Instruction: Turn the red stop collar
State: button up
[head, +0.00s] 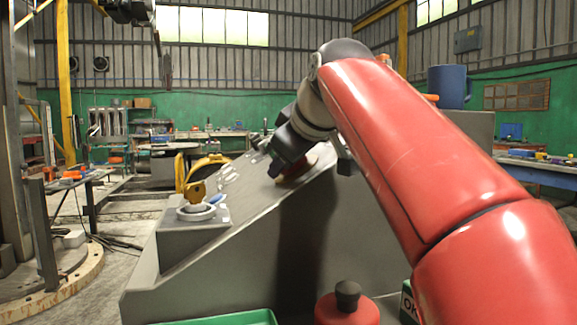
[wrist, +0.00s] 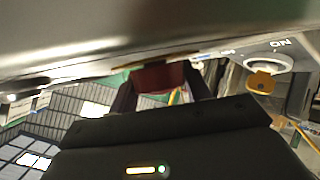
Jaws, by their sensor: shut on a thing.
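The red stop collar (head: 298,172) is on the sloped face of the grey console (head: 235,240), mostly hidden behind my gripper in the head view. In the wrist view the red collar (wrist: 158,77) shows between my two dark fingers. My gripper (wrist: 160,92) is shut on it, with a finger on each side. In the head view my gripper (head: 291,150) reaches down onto the slope from above. The collar's markings and how far it is turned cannot be made out.
A yellow piece (head: 196,190) sits in a white ring on the console's lower left step, near an "ON" label in the wrist view. A blue mug (head: 449,86) stands on top. A red object with a black knob (head: 347,303) and a green tray (head: 235,319) are in front.

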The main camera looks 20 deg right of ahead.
jog(key=m+t+h+b, duration=0.1)
jog(key=h, duration=0.1)
jog(key=m+t+h+b, duration=0.1)
jog(key=m+h+b, duration=0.1)
jog(key=shift+f+m+b, duration=0.2)
jog(key=shift+m+b, duration=0.1)
jog(key=shift+r+m+h+b, duration=0.1)
jog(key=shift+m+h+b, duration=0.9)
jog(key=shift+m+h, duration=0.85)
jog(key=shift+h, duration=0.25)
jog(key=o, duration=1)
jog(key=shift+t, duration=0.3)
jog(key=shift+r, duration=0.1)
jog(key=v, duration=0.7)
jog(key=shift+s+a+r, duration=0.15)
jog(key=shift+s+a, duration=0.05)
jog(key=shift+s, duration=0.1)
jog(key=shift+p, duration=0.35)
